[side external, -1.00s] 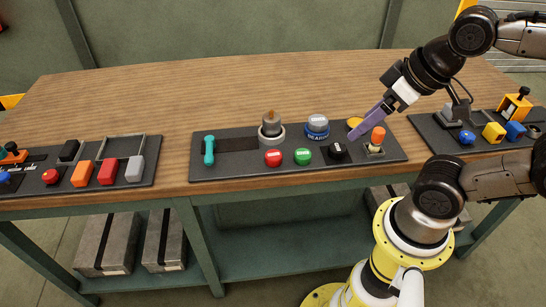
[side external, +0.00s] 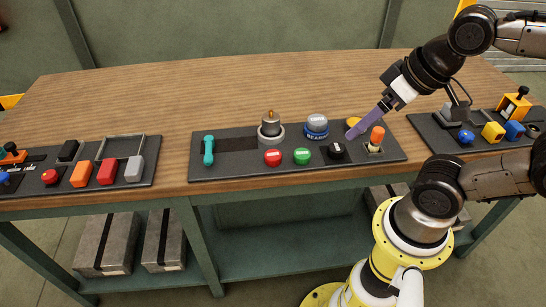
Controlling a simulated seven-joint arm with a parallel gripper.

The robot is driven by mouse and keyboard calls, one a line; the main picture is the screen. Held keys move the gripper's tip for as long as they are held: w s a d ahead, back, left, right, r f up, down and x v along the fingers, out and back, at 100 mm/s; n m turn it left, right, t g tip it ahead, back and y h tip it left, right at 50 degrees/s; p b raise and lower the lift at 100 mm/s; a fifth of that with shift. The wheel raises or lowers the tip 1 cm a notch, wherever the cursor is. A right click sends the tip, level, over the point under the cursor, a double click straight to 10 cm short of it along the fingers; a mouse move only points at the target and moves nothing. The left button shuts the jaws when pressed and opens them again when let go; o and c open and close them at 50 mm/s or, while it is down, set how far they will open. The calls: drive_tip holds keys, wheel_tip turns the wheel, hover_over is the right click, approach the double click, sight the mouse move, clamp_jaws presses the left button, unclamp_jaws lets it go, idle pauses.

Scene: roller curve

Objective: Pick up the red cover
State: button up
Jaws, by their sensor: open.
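The red cover (side external: 272,157) is a small round cap with a pale label on top. It sits near the front edge of the middle dark board (side external: 230,172), to the left of a green cap (side external: 302,156) and a black cap (side external: 337,150). My gripper (side external: 350,135) has purple fingers that point down and left. It is open and empty, over the right part of the board, well to the right of the red cover.
A grey post on a base (side external: 270,130) stands behind the red cover. A labelled blue-grey bearing piece (side external: 317,126), a teal handle (side external: 208,151) and an orange-topped piece (side external: 376,138) share the board. Boards with coloured blocks lie at both sides. The wooden table (side external: 180,95) behind is clear.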

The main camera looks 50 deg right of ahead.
wheel_tip(320, 180, up, 2)
drive_tip(key=w+r+m, duration=0.1)
drive_tip(key=w+m, duration=0.1)
drive_tip(key=m, duration=0.1)
drive_tip(key=m+g, duration=0.6)
drive_tip(key=m, duration=0.2)
hover_over(273, 155)
drive_tip(key=f, duration=1.4)
drive_tip(key=shift+w+a+f, duration=0.15)
drive_tip(key=shift+w+f, duration=0.1)
drive_tip(key=shift+f, duration=0.1)
drive_tip(key=f, duration=0.5)
drive_tip(key=shift+s+f, duration=0.1)
drive_tip(key=shift+s, duration=0.25)
drive_tip(key=shift+f, duration=0.6)
drive_tip(key=shift+c, duration=0.3)
